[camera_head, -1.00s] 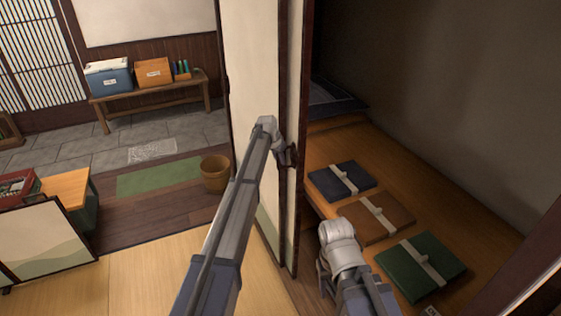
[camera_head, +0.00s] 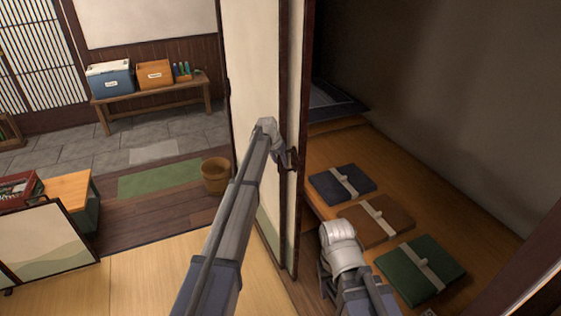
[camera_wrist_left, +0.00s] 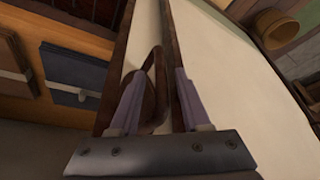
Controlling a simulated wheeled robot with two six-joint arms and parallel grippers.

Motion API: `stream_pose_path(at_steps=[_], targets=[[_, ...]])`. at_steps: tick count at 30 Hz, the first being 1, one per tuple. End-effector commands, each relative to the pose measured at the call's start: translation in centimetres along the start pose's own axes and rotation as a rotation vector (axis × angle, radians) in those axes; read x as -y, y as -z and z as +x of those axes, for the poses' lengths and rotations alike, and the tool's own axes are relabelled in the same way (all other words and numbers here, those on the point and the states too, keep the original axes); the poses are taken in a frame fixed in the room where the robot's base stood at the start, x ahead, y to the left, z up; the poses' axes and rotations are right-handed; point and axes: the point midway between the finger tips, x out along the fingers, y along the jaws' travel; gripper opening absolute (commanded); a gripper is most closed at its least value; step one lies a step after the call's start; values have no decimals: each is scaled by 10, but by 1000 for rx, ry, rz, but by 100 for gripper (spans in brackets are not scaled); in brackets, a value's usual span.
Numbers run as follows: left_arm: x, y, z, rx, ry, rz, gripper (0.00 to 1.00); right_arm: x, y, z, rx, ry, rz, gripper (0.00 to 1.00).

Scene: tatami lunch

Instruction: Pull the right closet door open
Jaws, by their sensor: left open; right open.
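Two cream closet door panels with dark frames overlap at the centre: a broad one (camera_head: 250,75) at the left and a narrow visible strip of the right closet door (camera_head: 297,90) beside it. The closet stands wide open to their right. My left gripper (camera_head: 289,158) is at the panels' edges. In the left wrist view its open fingers (camera_wrist_left: 158,103) stand either side of a dark looped handle (camera_wrist_left: 152,88); I cannot tell whether they touch it. My right gripper (camera_head: 324,273) hangs low before the closet, pointing down and empty, its fingers mostly hidden by the wrist.
Navy (camera_head: 342,183), brown (camera_head: 365,228) and green (camera_head: 415,275) wrapped packets lie on the closet's wooden floor. A dark post (camera_head: 530,270) stands at the lower right. A basket (camera_head: 216,174), a low panel (camera_head: 50,245) and a bench (camera_head: 150,105) are at the left.

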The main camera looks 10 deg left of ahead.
Motion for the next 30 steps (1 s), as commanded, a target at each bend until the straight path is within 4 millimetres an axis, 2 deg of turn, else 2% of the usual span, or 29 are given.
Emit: stream_pose_path(at_steps=[1, 12, 25, 28, 30], targets=[[0, 1, -12, 0, 0, 0, 47, -1, -1, -11, 0, 0, 0, 58], [-1, 1, -60, 0, -1, 0, 47, -5, -3, -55, 0, 0, 0, 58], [-1, -1, -63, 1, -1, 0, 47, -6, -3, -58, 0, 0, -1, 58], [-16, -11, -66, 13, -4, 1, 47, -6, -3, -58, 0, 0, -1, 58], [-37, -27, -71, 33, -9, 1, 47, -6, -3, -58, 0, 0, -1, 58]])
